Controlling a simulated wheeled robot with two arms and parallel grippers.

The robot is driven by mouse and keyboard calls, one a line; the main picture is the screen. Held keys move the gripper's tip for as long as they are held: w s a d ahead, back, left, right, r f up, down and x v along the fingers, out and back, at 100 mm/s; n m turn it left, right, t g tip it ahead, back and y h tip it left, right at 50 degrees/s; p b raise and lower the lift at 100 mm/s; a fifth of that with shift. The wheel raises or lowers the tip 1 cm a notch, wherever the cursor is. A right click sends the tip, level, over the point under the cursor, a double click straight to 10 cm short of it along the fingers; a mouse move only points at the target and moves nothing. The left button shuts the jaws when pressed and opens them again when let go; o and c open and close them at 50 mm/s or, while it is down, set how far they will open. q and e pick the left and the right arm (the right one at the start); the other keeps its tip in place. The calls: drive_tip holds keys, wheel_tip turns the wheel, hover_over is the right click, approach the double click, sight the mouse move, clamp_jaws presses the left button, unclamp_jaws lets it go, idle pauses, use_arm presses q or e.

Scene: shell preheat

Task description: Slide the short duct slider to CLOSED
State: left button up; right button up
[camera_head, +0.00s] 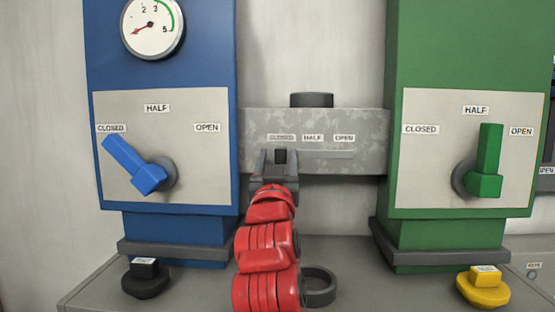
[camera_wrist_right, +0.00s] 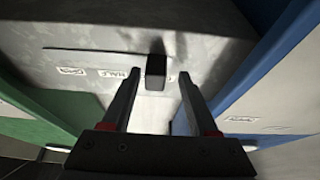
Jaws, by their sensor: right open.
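The short duct slider is a small dark block (camera_head: 280,156) on the grey duct (camera_head: 365,125) between the blue and green cabinets. It sits beneath the CLOSED label, at the left end of the slot. It also shows in the right wrist view (camera_wrist_right: 156,72), in front of the CLOSED label, which it partly covers. My right gripper (camera_head: 277,164) is open, with one finger on each side of the slider. In the right wrist view, gaps show between the slider and both fingers. My left gripper is not in view.
The blue cabinet (camera_head: 215,60) on the left has a blue lever (camera_head: 130,165) pointing toward CLOSED. The green cabinet (camera_head: 450,50) has a green lever (camera_head: 488,160) standing upright. A black knob (camera_head: 145,280), a yellow knob (camera_head: 483,287) and a grey ring (camera_head: 320,287) are on the ledge below.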

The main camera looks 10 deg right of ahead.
drive_tip(key=shift+s, duration=0.1)
drive_tip(key=shift+s+f+b, duration=0.25)
drive_tip(key=shift+b, duration=0.05)
drive_tip(key=b+v, duration=0.7)
drive_tip(key=v, duration=0.9)
drive_tip(key=shift+s+a+b, duration=0.2)
drive_tip(key=shift+s+b, duration=0.05)
drive_tip(key=shift+b, duration=0.15)
drive_tip(key=shift+f, duration=0.1)
